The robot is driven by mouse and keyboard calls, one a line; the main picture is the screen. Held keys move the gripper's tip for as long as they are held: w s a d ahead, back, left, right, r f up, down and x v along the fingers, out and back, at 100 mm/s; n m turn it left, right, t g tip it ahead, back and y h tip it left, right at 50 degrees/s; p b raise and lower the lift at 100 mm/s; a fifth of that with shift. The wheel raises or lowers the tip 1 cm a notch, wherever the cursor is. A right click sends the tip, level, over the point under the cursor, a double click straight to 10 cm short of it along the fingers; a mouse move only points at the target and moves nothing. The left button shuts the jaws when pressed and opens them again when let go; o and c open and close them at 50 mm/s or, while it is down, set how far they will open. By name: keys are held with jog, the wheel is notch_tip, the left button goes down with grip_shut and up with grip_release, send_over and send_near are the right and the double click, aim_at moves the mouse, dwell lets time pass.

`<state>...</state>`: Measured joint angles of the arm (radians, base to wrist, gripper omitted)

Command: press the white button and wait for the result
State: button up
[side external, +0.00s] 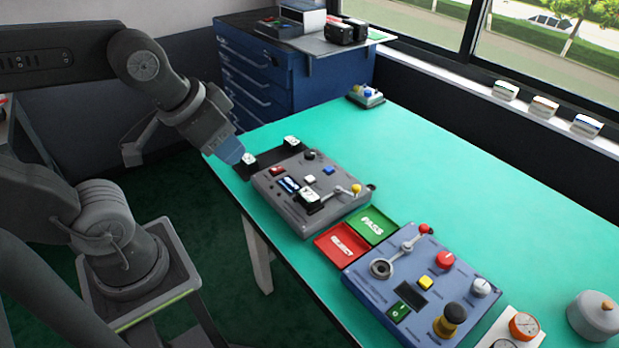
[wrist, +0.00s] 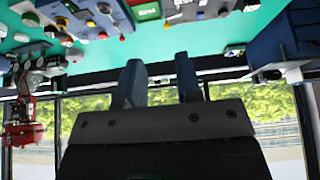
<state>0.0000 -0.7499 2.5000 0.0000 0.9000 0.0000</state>
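The grey control box (side external: 325,215) lies on the green table in the side external view. A small white button (side external: 310,180) is on its top, left of a blue button (side external: 328,170). My gripper (side external: 235,154) is left of the box, near the black strip at the table's left edge, apart from the white button. In the wrist view two blue-grey fingers (wrist: 160,82) stand apart with nothing between them. The wrist view looks upside down, with the table items along its top; I cannot tell the white button there.
A black strip (side external: 272,155) bears two small white-topped parts. On the box are a red button (side external: 277,170), a black knob (side external: 309,155) and a yellow-tipped lever (side external: 356,188). PASS (side external: 373,223) and REJECT (side external: 341,244) trays and a blue panel (side external: 415,285) stand nearer.

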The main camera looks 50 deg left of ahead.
grip_shut()
dwell(1.2)
